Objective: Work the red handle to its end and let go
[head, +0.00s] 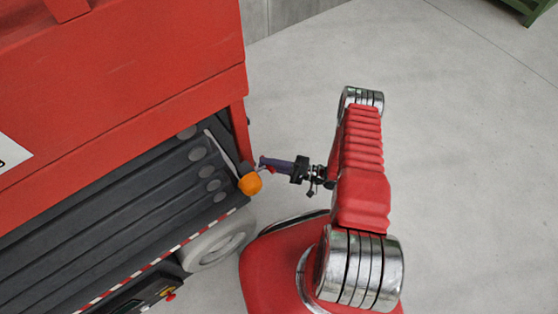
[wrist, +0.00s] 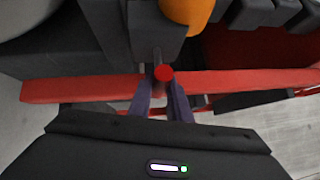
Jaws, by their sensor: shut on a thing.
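The red handle (wrist: 164,73) shows in the wrist view as a small round red end on a short grey stem. In the head view a small red bit of it (head: 271,170) shows just under my gripper's fingertips. My gripper (head: 264,162) reaches in from the right, its purple fingers level beside the corner of the red machine. In the wrist view my gripper (wrist: 160,88) has its two fingers on either side of the handle, shut on it. The fingers hide part of the handle's length.
The red machine (head: 120,90) with dark folded bars (head: 110,215) fills the left. An orange lamp (head: 250,184) sits close to my fingertips, also in the wrist view (wrist: 187,10). A grey wheel (head: 218,242) is below. The concrete floor (head: 450,120) is clear at right.

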